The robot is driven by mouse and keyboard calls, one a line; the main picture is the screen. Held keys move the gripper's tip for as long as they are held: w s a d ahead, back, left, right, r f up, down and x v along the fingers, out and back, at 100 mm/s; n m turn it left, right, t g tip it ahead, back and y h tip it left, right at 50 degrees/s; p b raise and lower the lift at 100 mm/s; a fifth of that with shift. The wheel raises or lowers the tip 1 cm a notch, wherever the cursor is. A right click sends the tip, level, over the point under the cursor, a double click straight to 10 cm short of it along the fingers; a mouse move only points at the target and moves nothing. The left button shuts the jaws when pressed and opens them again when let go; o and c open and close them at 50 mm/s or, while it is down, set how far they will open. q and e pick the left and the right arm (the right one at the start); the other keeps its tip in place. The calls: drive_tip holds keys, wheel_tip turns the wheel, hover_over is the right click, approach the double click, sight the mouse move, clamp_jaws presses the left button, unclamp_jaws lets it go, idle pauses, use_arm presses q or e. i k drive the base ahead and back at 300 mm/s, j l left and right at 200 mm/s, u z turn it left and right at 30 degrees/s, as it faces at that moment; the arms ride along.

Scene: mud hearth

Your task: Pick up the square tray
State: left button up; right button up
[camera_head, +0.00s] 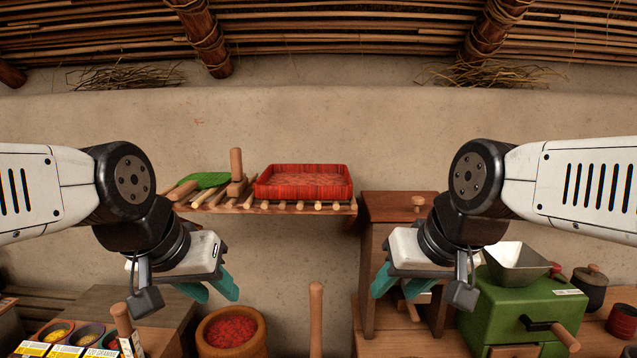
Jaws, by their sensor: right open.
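The square tray (302,193) is red with raised walls and a paler red inside. It rests on the right part of a wall shelf made of wooden rods. My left gripper (222,299) is in front of and below the shelf, left of the tray, with teal fingers apart and nothing between them. My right gripper (392,298) is right of and below the tray, open and empty, with its fingers pointing down. Neither gripper touches the tray, and its whole front is in clear view.
A wooden cabinet (400,207) and green grinder (525,312) stand at right. A pot of red bits (232,345) and an upright wooden post (316,318) are below.

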sight(280, 181)
drive_tip(key=j+z, duration=0.9)
drive_tip(key=k+l, duration=0.05)
